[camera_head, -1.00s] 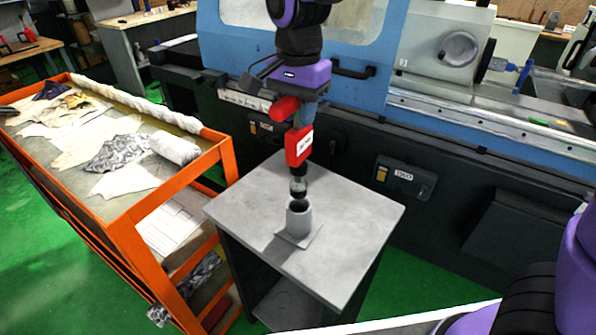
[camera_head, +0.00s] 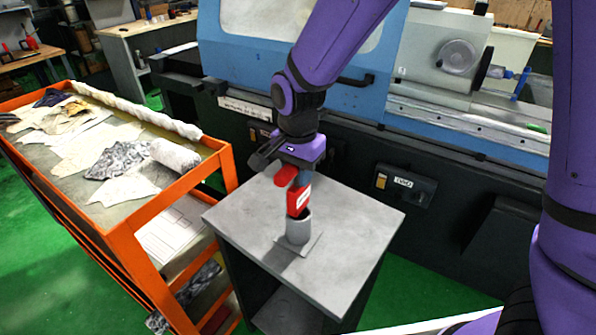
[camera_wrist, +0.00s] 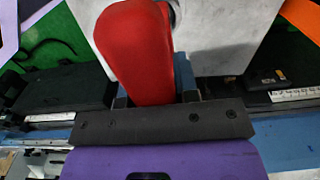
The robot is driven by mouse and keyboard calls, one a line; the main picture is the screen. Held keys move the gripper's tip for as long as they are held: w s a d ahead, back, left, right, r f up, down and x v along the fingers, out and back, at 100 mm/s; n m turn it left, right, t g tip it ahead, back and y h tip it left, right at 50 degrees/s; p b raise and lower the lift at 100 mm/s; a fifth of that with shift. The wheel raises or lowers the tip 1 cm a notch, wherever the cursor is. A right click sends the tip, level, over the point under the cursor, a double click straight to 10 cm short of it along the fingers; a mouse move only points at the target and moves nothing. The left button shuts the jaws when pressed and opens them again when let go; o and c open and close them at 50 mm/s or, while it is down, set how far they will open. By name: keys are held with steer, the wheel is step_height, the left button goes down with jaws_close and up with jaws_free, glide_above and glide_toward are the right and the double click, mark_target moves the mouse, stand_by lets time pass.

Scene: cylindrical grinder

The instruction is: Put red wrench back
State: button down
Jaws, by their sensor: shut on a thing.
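The red wrench (camera_head: 298,198) is a red power tool with a red handle. It points down and its lower end is inside the grey cup-shaped holder (camera_head: 298,230) on the grey table. My gripper (camera_head: 293,176) is shut on the wrench just above the holder. In the wrist view the red handle (camera_wrist: 138,50) fills the middle, in front of my gripper (camera_wrist: 158,98). The wrench's tip is hidden inside the holder. I cannot tell whether it rests on the bottom.
The grey table top (camera_head: 350,215) is otherwise clear. An orange cart (camera_head: 165,190) with rags stands to the left. The blue and dark grinder (camera_head: 400,120) stands close behind the table, with a control panel (camera_head: 403,185) on its front.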

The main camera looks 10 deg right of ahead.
steer(key=shift+f, duration=0.15)
steer(key=c, duration=0.9)
jaws_free()
steer(key=shift+o, duration=0.2)
